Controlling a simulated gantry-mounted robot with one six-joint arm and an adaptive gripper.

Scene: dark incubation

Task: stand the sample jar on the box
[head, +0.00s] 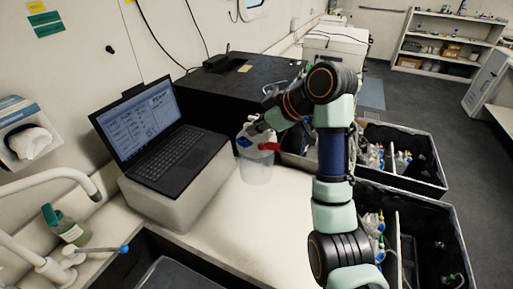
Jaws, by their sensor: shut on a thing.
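The sample jar (257,170) looks like a pale translucent vessel with a blue patch near its top. It appears upright, at the right of the laptop and in front of the black box. My gripper (256,132) reaches down from the right to the jar's top and is shut on it. The fingers are small and partly blurred into the jar's rim. I cannot tell whether the jar's base touches the white bench. The large black box (225,85) stands behind the jar, with a small yellow label on its flat top. A red piece (270,146) shows beside the jar's rim.
A laptop (165,140) sits open on a white block (185,190) to the left. Black crates (440,175) with bottles stand to the right, partly behind my arm. A tap (50,180) and green bottle (66,228) are at front left. Bench in front of the jar is clear.

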